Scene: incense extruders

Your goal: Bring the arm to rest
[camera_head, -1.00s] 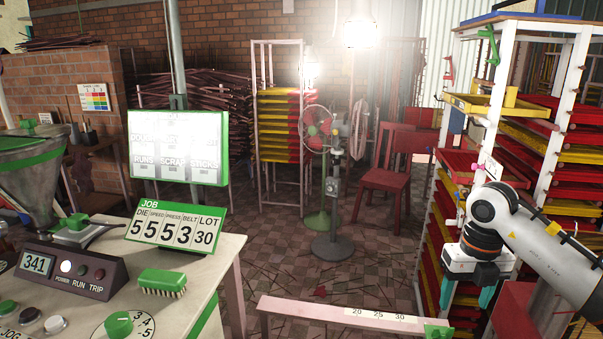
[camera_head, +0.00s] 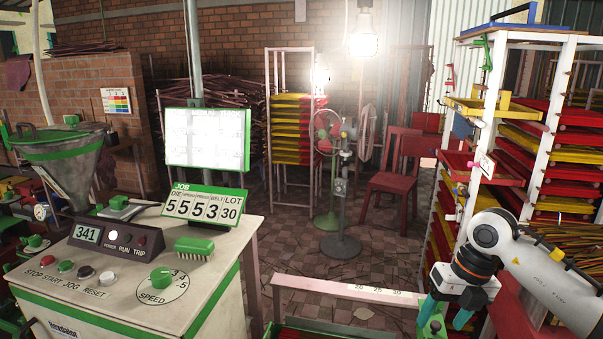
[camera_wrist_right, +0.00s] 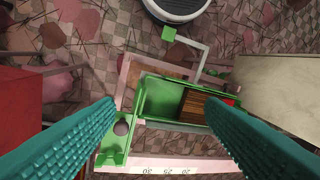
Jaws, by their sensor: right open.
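My right gripper (camera_head: 446,313) hangs at the lower right of the head view, fingers pointing down, in front of the rack. In the right wrist view its two teal fingers (camera_wrist_right: 160,104) are spread apart with nothing between their tips. Below them is a green tray (camera_wrist_right: 153,98) with a bundle of brown sticks (camera_wrist_right: 193,106) at its right part. Its height below the fingers is hard to judge. My left gripper is not in view.
A control console (camera_head: 120,245) stands at the left with a brush (camera_head: 194,246) on top. A rack (camera_head: 552,150) of red and yellow trays is close to my right arm. A pale scaled rail (camera_head: 335,287) crosses in front. Fans (camera_head: 327,130) and a red chair (camera_head: 393,185) stand behind; floor between is open.

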